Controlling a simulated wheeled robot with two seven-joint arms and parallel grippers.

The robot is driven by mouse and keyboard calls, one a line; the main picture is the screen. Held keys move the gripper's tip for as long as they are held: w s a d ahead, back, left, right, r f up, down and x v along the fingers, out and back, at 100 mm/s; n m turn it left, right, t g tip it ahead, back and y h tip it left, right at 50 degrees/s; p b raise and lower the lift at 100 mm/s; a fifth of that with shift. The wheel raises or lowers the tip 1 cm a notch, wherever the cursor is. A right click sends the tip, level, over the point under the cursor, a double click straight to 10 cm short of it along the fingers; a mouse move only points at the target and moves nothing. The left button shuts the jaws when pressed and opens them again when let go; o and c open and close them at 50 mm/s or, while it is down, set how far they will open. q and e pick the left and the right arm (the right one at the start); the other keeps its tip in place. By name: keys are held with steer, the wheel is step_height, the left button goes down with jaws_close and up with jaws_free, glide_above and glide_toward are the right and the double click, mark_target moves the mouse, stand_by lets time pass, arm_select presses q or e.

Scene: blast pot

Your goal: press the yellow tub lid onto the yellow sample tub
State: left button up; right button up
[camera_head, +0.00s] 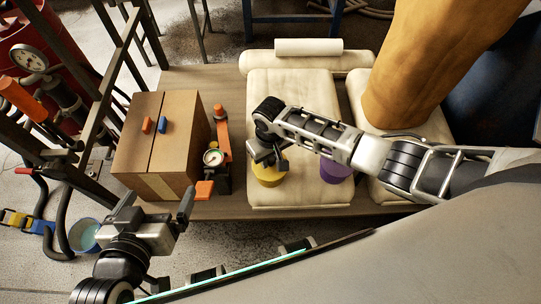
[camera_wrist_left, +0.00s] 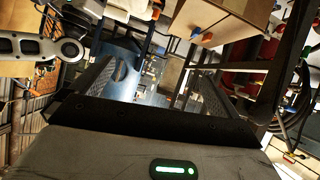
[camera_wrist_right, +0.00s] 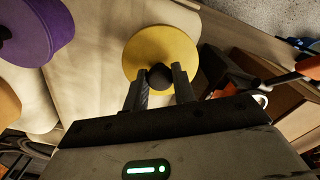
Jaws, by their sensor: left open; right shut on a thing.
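My right gripper (camera_head: 268,152) is shut on the dark knob (camera_wrist_right: 160,77) of the yellow tub lid (camera_wrist_right: 172,48), seen as a round yellow disc in the right wrist view. In the head view a yellow rounded thing (camera_head: 269,178) shows directly below this gripper, on the cream pad. Lid and yellow sample tub cannot be told apart there, and whether they touch is hidden by the gripper and lid. My left gripper (camera_head: 157,205) is open and empty, in front of the cardboard box; its spread fingers also show in the left wrist view (camera_wrist_left: 150,80).
A purple tub (camera_head: 335,172) stands on the pad (camera_head: 290,100), right of the yellow one. A cardboard box (camera_head: 138,150) with orange and blue pieces on top stands left on the wooden table. A gauge (camera_head: 213,157) and orange parts (camera_head: 223,130) lie between box and pad.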

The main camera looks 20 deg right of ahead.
mark_target(270, 159)
steer(key=o, duration=1)
step_height(270, 159, up, 7)
steer(key=p, duration=0.3)
steer(key=shift+f, duration=0.15)
arm_select(q)
steer(key=r, duration=0.1)
steer(key=r+p, duration=0.2)
steer(key=shift+a, duration=0.25)
arm_select(e)
step_height(270, 159, up, 9)
steer(key=s+a+t+y+p, duration=0.3)
steer(key=s+a+t+y, duration=0.1)
steer(key=s+a+y, duration=0.15)
arm_select(q)
steer(key=shift+a+r+g+y+p, duration=0.15)
steer(key=shift+r+p, duration=0.35)
steer(key=shift+p, duration=0.15)
steer(key=shift+a+r+g+y+p, duration=0.1)
steer(key=shift+r+g+y+p, duration=0.05)
steer(key=shift+r+p, duration=0.4)
arm_select(e)
steer(key=s+d+r+t+h, duration=0.2)
steer(key=s+d+r+t, duration=0.4)
steer(key=d+r, duration=0.1)
steer(key=shift+s+r+m+t, duration=0.2)
steer(key=shift+r+m+t, duration=0.1)
steer(key=shift+r+t, duration=0.15)
